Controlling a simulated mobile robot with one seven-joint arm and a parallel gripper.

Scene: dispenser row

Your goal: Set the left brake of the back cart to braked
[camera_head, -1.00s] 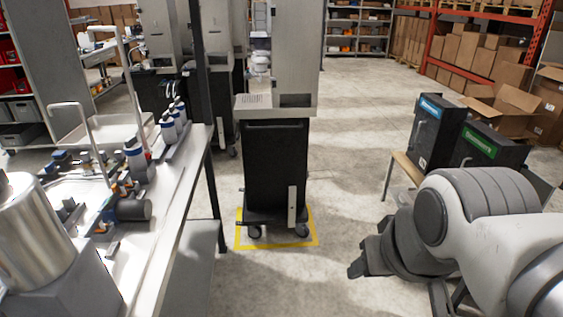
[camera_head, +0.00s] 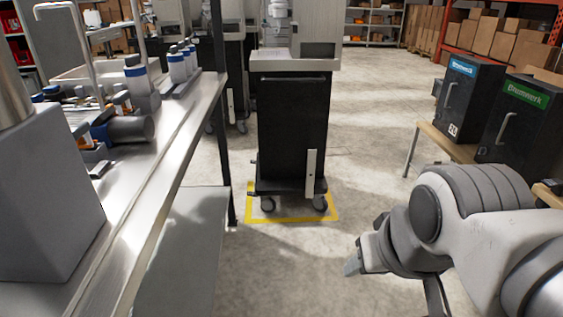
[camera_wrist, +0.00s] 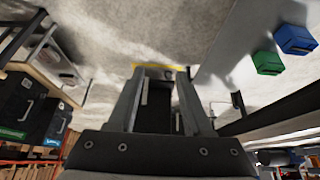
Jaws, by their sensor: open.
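A cart with a black body (camera_head: 292,125) and a grey top stands upright on the floor, inside a yellow floor outline (camera_head: 290,219). Its castors show at the bottom, a left one (camera_head: 267,204) and a right one (camera_head: 320,203). The brake levers are too small to make out, so I cannot tell their state. Other similar carts (camera_head: 232,85) stand behind to the left. My gripper (camera_wrist: 161,73) is open and empty in the wrist view, with the cart visible beyond and between its fingers. In the head view my gripper is low right, apart from the cart.
A steel workbench (camera_head: 150,200) with bottles and tools runs along the left, with a dark post (camera_head: 219,100) near the cart. Black boxes (camera_head: 470,95) stand on a table at the right. Blue (camera_wrist: 296,40) and green (camera_wrist: 268,62) bins show in the wrist view. Floor before the cart is clear.

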